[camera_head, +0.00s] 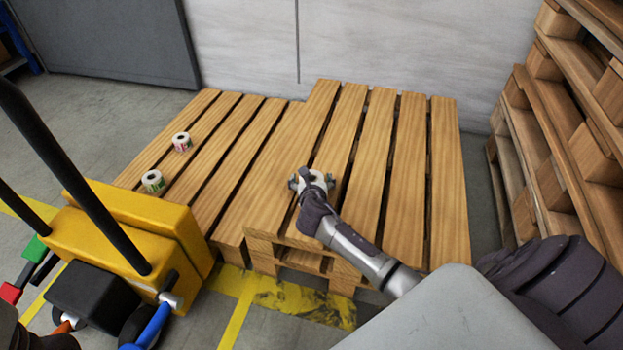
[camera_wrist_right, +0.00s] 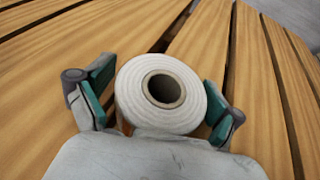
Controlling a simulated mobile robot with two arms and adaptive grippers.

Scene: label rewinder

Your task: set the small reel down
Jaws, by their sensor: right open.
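A small white reel (camera_wrist_right: 188,98) with a brown cardboard core appears in the right wrist view, its round end facing the camera. It is on or just above the slatted wooden pallet (camera_head: 377,160); the frames do not settle contact. My right gripper (camera_head: 312,180) is over the front part of this pallet. Its green-padded fingers (camera_wrist_right: 160,97) stand open on both sides of the reel, with a visible gap at least on the left. The reel's underside is hidden. My left gripper is not in view.
Two small labelled reels, one farther back (camera_head: 181,142) and one nearer (camera_head: 153,181), stand on the lower pallet boards at left. A yellow pallet truck (camera_head: 150,235) is front left. Stacked pallets (camera_head: 555,130) rise at right. Boards around my right gripper are clear.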

